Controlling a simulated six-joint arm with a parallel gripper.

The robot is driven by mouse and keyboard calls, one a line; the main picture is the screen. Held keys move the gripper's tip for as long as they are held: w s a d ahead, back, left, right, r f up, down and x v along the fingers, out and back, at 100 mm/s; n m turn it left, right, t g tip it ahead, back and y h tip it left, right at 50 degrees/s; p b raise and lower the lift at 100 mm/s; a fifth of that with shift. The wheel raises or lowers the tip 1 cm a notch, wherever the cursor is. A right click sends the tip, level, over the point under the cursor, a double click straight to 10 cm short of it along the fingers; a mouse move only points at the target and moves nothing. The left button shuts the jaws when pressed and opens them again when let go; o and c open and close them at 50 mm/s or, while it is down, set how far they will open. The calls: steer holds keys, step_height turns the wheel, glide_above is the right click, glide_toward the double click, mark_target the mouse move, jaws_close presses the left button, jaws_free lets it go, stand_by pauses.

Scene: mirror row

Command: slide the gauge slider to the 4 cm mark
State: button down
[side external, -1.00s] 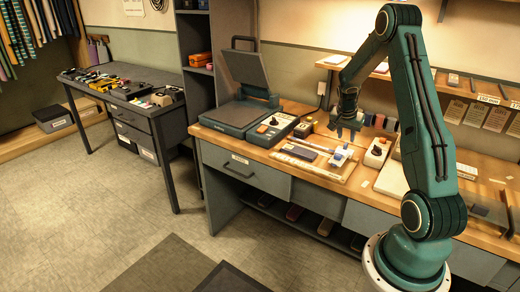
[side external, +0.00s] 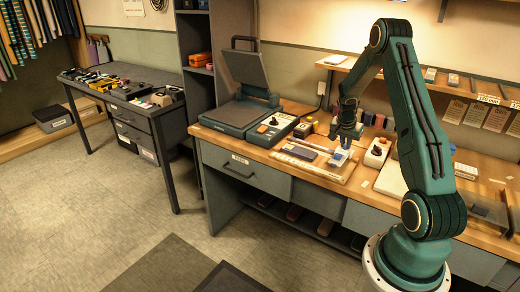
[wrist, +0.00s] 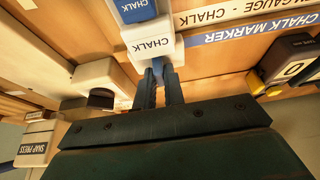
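The gauge slider appears as a white block marked CHALK (wrist: 150,42) in the wrist view, with a blue piece, also marked CHALK, at its far side. In the side view the slider (side external: 340,157) sits on a pale board (side external: 322,171) on the bench. My gripper (side external: 346,139) points down just above and behind the slider. In the wrist view, my gripper's two fingers (wrist: 160,70) reach the slider's near edge, with a small blue part between their tips. Whether they press on it cannot be told. The scale marks are too small to read.
A white box with a dark knob (side external: 377,152) stands close to the right of the board. A dark flat block (side external: 300,152) lies on the board's left. A box with a black knob (side external: 273,127) and a press (side external: 238,112) stand farther left. A shelf (side external: 350,67) runs behind.

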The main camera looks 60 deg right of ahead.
stand_by(0.3)
steer(key=w, duration=1.8)
steer(key=shift+w, duration=0.25)
steer(key=c, duration=1.5)
jaws_free()
steer(key=shift+r, duration=0.15)
steer(key=v, duration=1.3)
steer(key=shift+a+r, duration=0.2)
steer(key=shift+a, duration=0.05)
